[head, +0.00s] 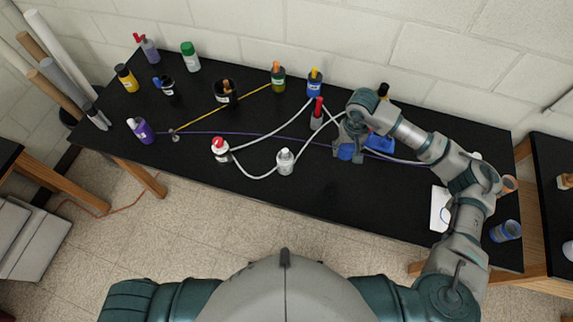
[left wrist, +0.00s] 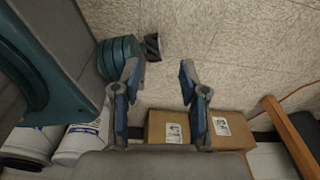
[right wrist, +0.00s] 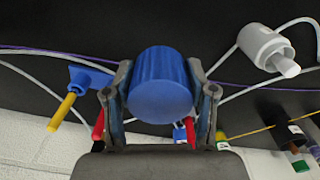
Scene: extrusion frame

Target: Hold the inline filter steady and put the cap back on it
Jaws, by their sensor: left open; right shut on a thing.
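My right gripper (head: 347,143) is above the black bench right of centre, shut on a blue cylinder (right wrist: 161,88) with a smooth, closed round end, which looks like the cap. In the head view the blue piece (head: 345,152) shows below the fingers. The white body with a narrow tip (head: 285,161), apparently the inline filter, stands uncapped on the bench to the left, joined to pale tubing. It also shows in the right wrist view (right wrist: 264,47), apart from the held cylinder. My left gripper (left wrist: 158,78) is open and empty over the floor.
A red-topped white fitting (head: 221,150) shares the tubing. A blue valve with a yellow handle (right wrist: 78,85) is close to my right gripper. Several bottles and a dark cup (head: 225,92) line the back. The front middle of the bench is clear. Boxes (left wrist: 168,128) show by my left gripper.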

